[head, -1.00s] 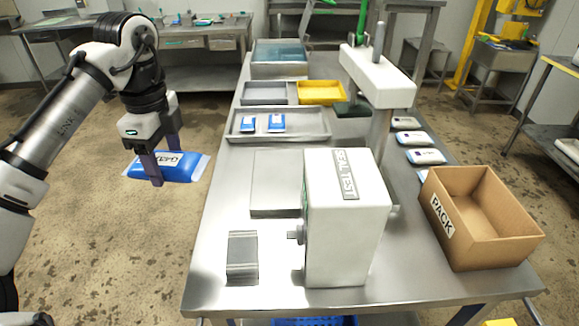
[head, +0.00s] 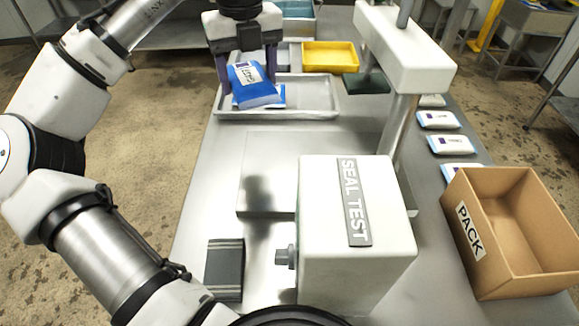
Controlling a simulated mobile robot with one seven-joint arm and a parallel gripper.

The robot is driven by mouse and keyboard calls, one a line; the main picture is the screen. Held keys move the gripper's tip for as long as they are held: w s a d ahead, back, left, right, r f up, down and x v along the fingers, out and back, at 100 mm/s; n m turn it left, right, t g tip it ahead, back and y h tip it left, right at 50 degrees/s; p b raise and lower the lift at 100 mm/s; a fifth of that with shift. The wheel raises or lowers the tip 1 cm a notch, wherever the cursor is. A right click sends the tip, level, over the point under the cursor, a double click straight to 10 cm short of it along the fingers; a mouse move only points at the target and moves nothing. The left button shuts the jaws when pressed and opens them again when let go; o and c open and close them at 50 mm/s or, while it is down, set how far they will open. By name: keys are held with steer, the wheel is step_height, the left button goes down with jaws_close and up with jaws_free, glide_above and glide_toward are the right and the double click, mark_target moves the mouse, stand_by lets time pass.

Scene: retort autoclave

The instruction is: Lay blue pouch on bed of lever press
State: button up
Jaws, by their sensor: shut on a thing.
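My gripper (head: 250,80) is shut on the blue pouch (head: 252,92), which has a white label and hangs tilted over the near left part of the grey tray. The lever press has a white head (head: 405,45) on a steel column (head: 398,130), right of the gripper. The lever's top is cut off by the picture.
The grey tray (head: 318,112) and a yellow tray (head: 330,55) lie left of the press. The white SEAL TEST box (head: 345,255) and a steel plate (head: 265,195) stand nearer. White pouches (head: 438,120) and the PACK carton (head: 515,255) are at right.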

steer(key=d+m, duration=0.4)
steer(key=d, duration=0.3)
glide_above(290, 166)
step_height(290, 166, down, 15)
steer(key=shift+f, duration=2.15)
steer(key=shift+d+f, duration=0.1)
steer(key=o, duration=1.1)
steer(key=shift+c, duration=0.2)
step_height(290, 166, up, 12)
steer(key=b, duration=0.1)
